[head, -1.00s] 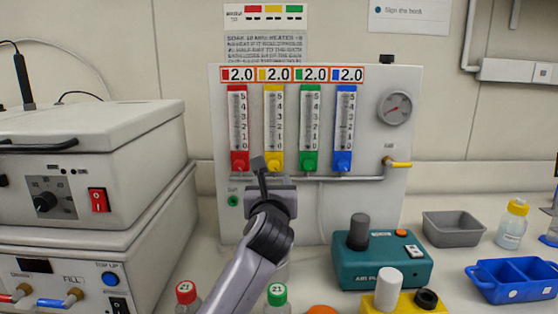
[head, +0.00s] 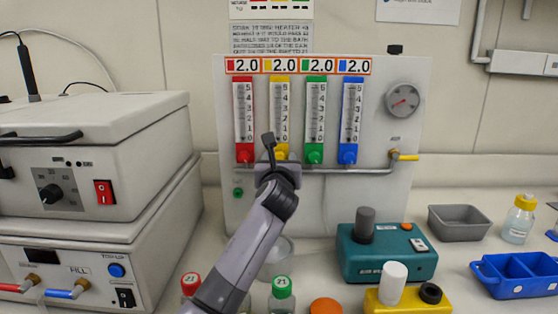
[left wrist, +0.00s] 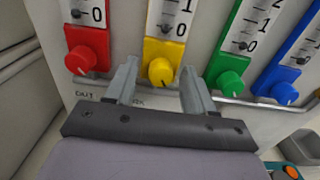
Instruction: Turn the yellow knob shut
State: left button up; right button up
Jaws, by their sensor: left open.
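The yellow knob (left wrist: 162,70) sits at the foot of the yellow flow tube (head: 281,108) on the white panel. In the left wrist view it lies between the two fingers of my left gripper (left wrist: 158,76), which is open. One finger is on each side of the knob; I cannot tell whether either touches it. A pale line marks the knob's face. In the head view my left gripper (head: 270,144) covers part of the yellow knob (head: 282,154). My right gripper is not in view.
The red knob (left wrist: 84,57) and green knob (left wrist: 229,76) flank the yellow one closely. A blue knob (head: 348,155) is further right. A pipe (head: 365,170) runs below the knobs. Bottles, a teal device (head: 387,256) and trays stand on the bench.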

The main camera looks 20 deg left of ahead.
pick_arm(q)
jog(key=shift+w, duration=0.1)
grip_shut()
jog(key=shift+n, duration=0.4)
jog(key=shift+n+b, duration=2.95)
jog(key=shift+n, duration=10.95)
